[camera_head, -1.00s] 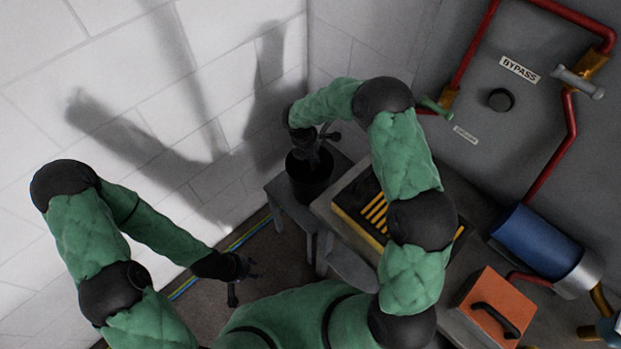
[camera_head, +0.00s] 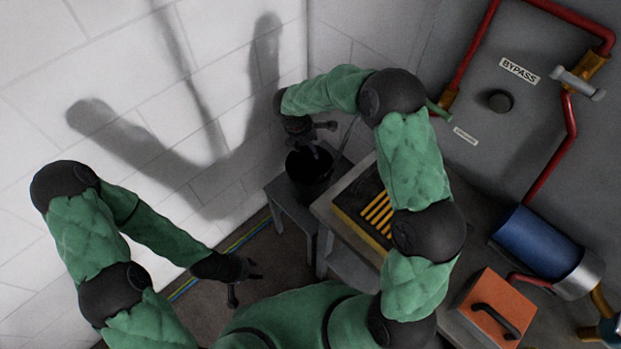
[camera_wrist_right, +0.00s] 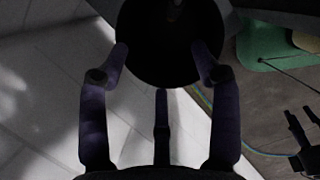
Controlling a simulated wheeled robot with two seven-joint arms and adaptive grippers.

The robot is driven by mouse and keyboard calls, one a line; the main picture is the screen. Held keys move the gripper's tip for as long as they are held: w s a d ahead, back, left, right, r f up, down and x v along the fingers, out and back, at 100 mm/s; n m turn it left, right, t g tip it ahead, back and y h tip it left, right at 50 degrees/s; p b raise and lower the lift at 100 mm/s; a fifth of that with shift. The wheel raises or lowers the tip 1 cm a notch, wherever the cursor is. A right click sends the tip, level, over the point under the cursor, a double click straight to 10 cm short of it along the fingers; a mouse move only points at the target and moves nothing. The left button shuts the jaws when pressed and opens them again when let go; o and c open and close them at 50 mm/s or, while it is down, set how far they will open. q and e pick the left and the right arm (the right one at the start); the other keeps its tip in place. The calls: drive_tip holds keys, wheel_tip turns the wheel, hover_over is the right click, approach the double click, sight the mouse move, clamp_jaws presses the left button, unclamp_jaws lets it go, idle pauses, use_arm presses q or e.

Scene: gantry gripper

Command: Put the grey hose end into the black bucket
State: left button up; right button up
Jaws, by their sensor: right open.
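The black bucket (camera_head: 308,183) stands on a small grey stool beside the bench. In the right wrist view the bucket (camera_wrist_right: 165,65) fills the top middle, with a dark interior. A small grey piece (camera_wrist_right: 173,6), seemingly the grey hose end, shows inside it at the top edge of that view. A faint grey strip (camera_head: 314,151) shows at the bucket's mouth in the head view. My right gripper (camera_head: 312,131) is above the bucket, its fingers spread and empty. My left gripper (camera_head: 246,284) is low at the left, open and empty, away from the bucket.
The bench (camera_head: 325,207) with a black and yellow slatted tray (camera_head: 378,214) is right of the bucket. An orange box (camera_head: 497,308) with a black handle and a blue cylinder (camera_head: 537,243) lie further right. White walls close in the left and back.

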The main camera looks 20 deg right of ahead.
drive_tip(key=shift+v, duration=2.55)
